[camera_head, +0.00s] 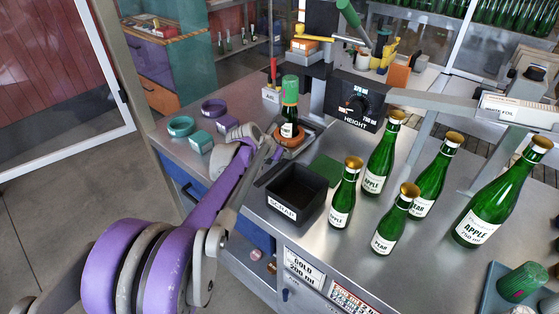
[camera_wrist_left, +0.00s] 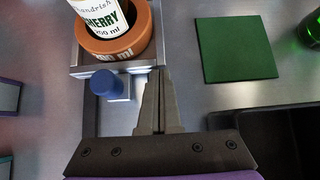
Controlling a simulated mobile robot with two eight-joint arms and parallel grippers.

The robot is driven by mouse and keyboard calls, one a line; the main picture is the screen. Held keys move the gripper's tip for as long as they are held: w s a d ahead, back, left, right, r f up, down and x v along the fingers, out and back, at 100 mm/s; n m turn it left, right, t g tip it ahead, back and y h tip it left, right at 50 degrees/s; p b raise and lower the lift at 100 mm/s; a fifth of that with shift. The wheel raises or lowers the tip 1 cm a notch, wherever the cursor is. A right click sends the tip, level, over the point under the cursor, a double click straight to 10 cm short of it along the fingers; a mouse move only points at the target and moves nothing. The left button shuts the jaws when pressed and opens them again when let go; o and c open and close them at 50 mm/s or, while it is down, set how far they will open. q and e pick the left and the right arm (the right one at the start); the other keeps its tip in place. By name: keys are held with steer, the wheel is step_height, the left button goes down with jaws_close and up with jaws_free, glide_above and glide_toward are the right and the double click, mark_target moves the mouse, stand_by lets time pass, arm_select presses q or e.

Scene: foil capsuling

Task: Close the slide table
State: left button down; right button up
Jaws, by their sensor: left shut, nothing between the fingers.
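The slide table (camera_head: 312,131) is a grey metal tray on the bench under the machine. It holds an orange ring (camera_head: 289,141) with a dark bottle (camera_head: 289,128) upright in it, topped by a green capsule (camera_head: 290,90). In the left wrist view, the tray edge (camera_wrist_left: 88,70), the orange ring (camera_wrist_left: 140,42) and a bottle labelled CHERRY (camera_wrist_left: 103,12) show at the top. A blue knob (camera_wrist_left: 107,84) sticks out from the tray's front. My left gripper (camera_wrist_left: 158,80) is shut and empty, just right of the knob. In the head view its tips (camera_head: 277,152) are at the tray's near side.
A black SCRAP bin (camera_head: 296,196) and green pad (camera_head: 326,168) lie right of my left gripper. Several green bottles with gold tops, one an APPLE bottle (camera_head: 341,195), stand farther right. Tape rolls, one teal (camera_head: 180,126), sit at left.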

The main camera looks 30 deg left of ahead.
mark_target(300, 145)
arm_select(q)
steer(key=w, duration=0.4)
steer(key=shift+d, duration=0.2)
steer(key=shift+w+d, duration=0.1)
steer(key=shift+w, duration=1.15)
steer(key=shift+r, duration=0.15)
steer(key=shift+w, duration=0.1)
